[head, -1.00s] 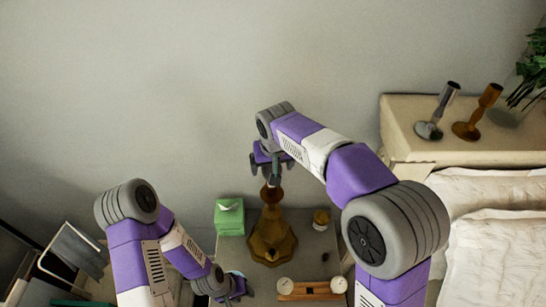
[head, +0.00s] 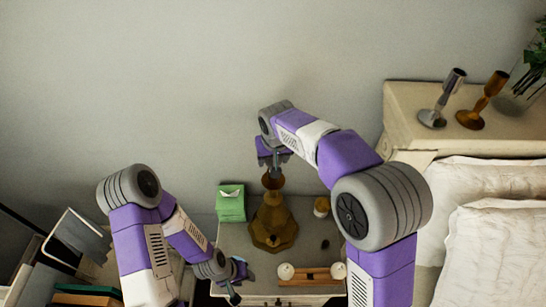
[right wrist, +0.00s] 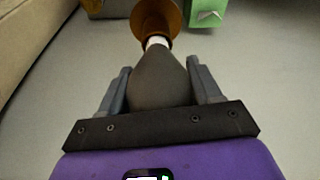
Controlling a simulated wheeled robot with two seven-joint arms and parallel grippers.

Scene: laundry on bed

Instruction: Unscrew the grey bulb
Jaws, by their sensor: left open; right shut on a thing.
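The grey bulb (right wrist: 160,80) is between the two fingers of my right gripper (right wrist: 160,86) in the right wrist view, and the gripper is shut on it. The bulb's white neck meets the brown socket of the lamp (right wrist: 155,15); I cannot tell how deep it sits. In the head view the brown lamp (head: 273,225) stands upright on the nightstand, with my right gripper (head: 274,163) above its top. The bulb is mostly hidden there. My left gripper (head: 238,280) is open and low at the nightstand's front left, away from the lamp.
The nightstand (head: 300,240) also bears a green tissue box (head: 230,205), a small brown jar (head: 321,207) and a wooden holder with white candles (head: 310,275). The bed (head: 490,240) and a headboard shelf with two candlesticks (head: 432,117) are at right. Books (head: 85,298) lie at lower left.

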